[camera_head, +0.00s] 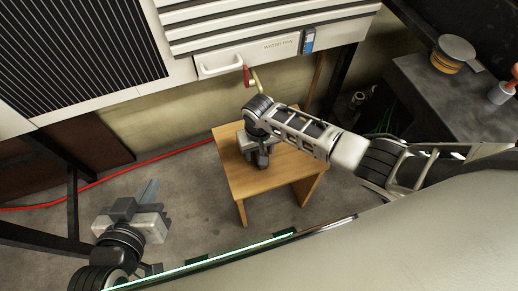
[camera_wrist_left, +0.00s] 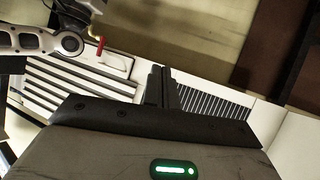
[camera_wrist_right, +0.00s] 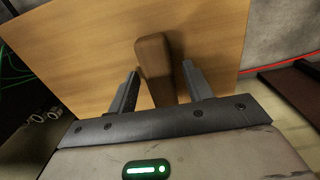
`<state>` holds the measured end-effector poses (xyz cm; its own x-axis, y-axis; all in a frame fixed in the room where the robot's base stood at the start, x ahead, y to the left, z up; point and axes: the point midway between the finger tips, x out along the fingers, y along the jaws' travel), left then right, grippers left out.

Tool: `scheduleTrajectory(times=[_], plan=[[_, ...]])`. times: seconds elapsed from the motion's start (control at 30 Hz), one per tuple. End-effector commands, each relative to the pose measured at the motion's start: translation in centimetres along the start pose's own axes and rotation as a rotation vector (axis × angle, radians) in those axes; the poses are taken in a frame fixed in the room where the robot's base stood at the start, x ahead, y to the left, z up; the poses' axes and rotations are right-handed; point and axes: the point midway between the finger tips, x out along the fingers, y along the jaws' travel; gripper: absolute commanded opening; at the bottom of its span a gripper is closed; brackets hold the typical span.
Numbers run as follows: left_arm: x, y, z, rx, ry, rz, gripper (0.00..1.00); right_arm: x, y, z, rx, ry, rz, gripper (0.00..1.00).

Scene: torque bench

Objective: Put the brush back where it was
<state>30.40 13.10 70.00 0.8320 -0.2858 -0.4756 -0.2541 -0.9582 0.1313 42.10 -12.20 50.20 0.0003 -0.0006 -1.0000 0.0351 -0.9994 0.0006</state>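The brush (camera_wrist_right: 155,62), a brown elongated piece, shows in the right wrist view over the small wooden table (camera_wrist_right: 75,50). My right gripper (camera_wrist_right: 162,72) is open, with one finger on each side of the brush and visible gaps between. In the head view my right gripper (camera_head: 262,158) is above the table (camera_head: 275,180), and I cannot make out the brush there. My left gripper (camera_head: 150,190) is at the lower left, over the floor. In the left wrist view its fingers (camera_wrist_left: 163,75) are together with nothing between them.
A white cabinet with a handle (camera_head: 220,68) and a red-tipped lever (camera_head: 247,76) stands behind the table. A red hose (camera_head: 100,184) runs along the floor at left. A dark bench (camera_head: 440,90) with a round tin (camera_head: 453,52) is at right.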

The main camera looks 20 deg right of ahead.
Motion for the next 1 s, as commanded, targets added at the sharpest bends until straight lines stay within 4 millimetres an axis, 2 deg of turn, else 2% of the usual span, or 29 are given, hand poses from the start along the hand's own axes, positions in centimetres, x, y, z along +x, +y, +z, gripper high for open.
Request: scheduleTrajectory(times=[0.27,0.37,0.73,0.9,1.0], plan=[[-0.1,0.0,0.0,0.000,-0.007,0.000,0.00,-0.6,0.0,0.0,0.000,0.001,-0.001,0.51],[-0.3,0.1,-0.3,-0.002,-0.012,0.000,0.00,-2.0,0.0,-0.1,0.001,0.002,-0.001,0.51],[-0.7,0.0,-1.5,-0.013,-0.033,-0.005,0.00,-9.6,0.0,-0.1,0.000,0.003,-0.001,0.51],[-0.8,0.1,-1.5,-0.022,-0.041,-0.006,0.00,-11.5,0.0,-0.1,0.001,0.002,-0.001,0.51],[-0.7,0.0,-1.3,-0.024,-0.047,-0.007,0.00,-11.8,-0.3,0.2,-0.005,0.007,-0.012,0.51]])
